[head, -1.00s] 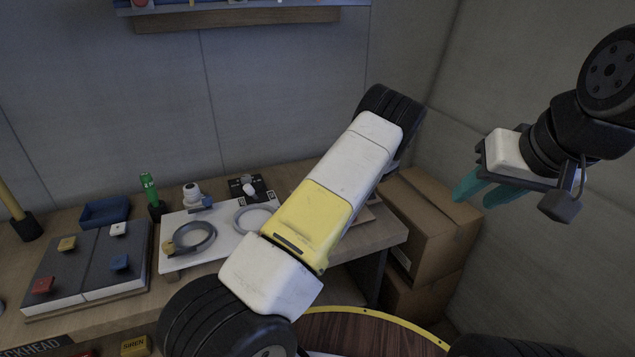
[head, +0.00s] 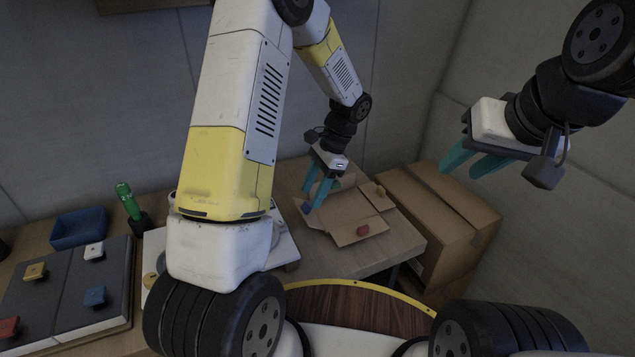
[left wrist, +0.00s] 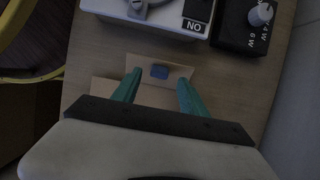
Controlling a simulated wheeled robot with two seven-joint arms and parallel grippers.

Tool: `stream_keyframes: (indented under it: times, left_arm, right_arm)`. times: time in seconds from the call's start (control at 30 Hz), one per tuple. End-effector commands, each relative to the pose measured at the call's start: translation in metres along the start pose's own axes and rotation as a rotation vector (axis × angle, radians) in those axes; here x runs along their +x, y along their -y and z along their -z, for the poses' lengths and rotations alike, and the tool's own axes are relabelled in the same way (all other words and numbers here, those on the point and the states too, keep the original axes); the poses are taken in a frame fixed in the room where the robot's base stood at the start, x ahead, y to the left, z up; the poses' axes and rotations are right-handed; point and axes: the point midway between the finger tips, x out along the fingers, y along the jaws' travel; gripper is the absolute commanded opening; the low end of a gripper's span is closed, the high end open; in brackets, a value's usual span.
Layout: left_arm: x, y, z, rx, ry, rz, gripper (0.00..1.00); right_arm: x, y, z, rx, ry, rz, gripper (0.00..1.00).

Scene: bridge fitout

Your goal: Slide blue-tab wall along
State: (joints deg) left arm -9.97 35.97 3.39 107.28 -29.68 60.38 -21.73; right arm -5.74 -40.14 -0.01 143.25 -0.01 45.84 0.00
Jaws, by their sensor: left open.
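The blue tab (head: 306,208) stands on a flat cardboard wall piece (head: 315,218) at the near left side of an opened-out cardboard form on the table. My right gripper (head: 462,168) is open and empty in the air at the right.
A red tab (head: 362,230) and a yellow tab (head: 380,190) sit on other cardboard parts. Cardboard boxes (head: 440,205) stand right of the table. A black box with a white knob (left wrist: 245,25) and a white board (left wrist: 150,14) lie near the left gripper.

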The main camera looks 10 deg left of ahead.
Motion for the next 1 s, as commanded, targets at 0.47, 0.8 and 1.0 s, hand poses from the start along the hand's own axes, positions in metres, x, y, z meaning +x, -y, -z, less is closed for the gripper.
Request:
stream_keyframes:
  times: [0.47, 0.8, 1.0]
  left_arm:
    - [0.035, 0.000, 0.000, -0.002, 0.002, 0.000, 0.51]
    - [0.035, 0.000, 0.000, -0.003, 0.002, 0.000, 0.06]
    - [0.035, 0.000, 0.000, -0.002, 0.004, 0.000, 0.00]
  right_arm:
    - [0.000, 0.000, 0.000, 0.000, 0.000, 0.000, 0.36]
    - [0.000, 0.000, 0.000, 0.000, 0.000, 0.000, 0.36]
    - [0.000, 0.000, 0.000, 0.000, 0.001, 0.000, 0.36]
